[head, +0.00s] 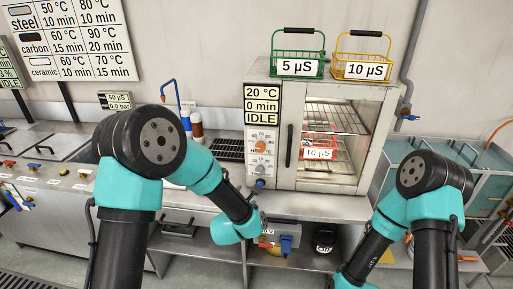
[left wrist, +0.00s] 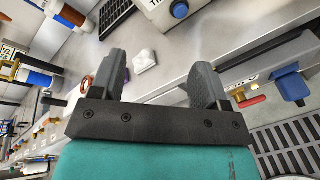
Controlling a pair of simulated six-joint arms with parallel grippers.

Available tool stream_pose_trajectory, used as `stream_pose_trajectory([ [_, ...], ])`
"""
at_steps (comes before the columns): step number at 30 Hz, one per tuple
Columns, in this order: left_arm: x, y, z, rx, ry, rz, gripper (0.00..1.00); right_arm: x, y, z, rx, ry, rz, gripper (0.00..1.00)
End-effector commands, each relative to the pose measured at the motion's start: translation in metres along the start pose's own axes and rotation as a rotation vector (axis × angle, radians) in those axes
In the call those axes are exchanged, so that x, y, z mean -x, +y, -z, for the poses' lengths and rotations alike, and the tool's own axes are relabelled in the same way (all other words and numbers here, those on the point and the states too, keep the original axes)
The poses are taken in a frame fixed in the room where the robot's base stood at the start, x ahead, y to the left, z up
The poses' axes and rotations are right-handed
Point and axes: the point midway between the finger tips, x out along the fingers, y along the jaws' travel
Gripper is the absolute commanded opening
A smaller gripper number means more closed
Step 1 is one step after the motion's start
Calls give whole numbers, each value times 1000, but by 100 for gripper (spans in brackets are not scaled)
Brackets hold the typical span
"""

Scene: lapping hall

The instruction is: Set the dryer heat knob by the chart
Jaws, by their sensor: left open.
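The dryer (head: 345,186) stands on the bench, its display (head: 262,105) reading 20 °C, 0 min, IDLE. Below it are an orange-red knob (head: 260,146) and a pale knob (head: 259,168), with scales too small to read, and a blue button (head: 261,183). The wall chart (head: 70,40) lists steel, carbon and ceramic against temperatures and minutes. My left gripper (head: 259,219) is at the bench's front edge, below the dryer controls and apart from them. In the left wrist view its jaws (left wrist: 159,82) are open and empty. My right gripper is outside the frame.
Green (head: 297,66) and yellow (head: 361,68) baskets labelled 5 µS and 10 µS sit atop the dryer. A red basket (head: 318,153) labelled 10 µS is inside it. Bottles (head: 196,126) stand left of the dryer. A blue-handled fitting (head: 286,245) is under the bench edge.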

Motion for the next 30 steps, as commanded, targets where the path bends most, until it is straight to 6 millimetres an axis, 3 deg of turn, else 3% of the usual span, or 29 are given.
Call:
stream_pose_trajectory([
  [3,0,16,-46,212,-81,-91,69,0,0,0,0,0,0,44],
  [9,5,34,-94,477,-188,-177,69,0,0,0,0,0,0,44],
  [13,6,37,-102,533,-210,-191,69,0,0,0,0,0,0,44],
  [23,5,37,-102,533,-210,-190,69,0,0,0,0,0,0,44],
  [30,-11,41,-104,532,-210,-192,69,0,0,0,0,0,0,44],
])
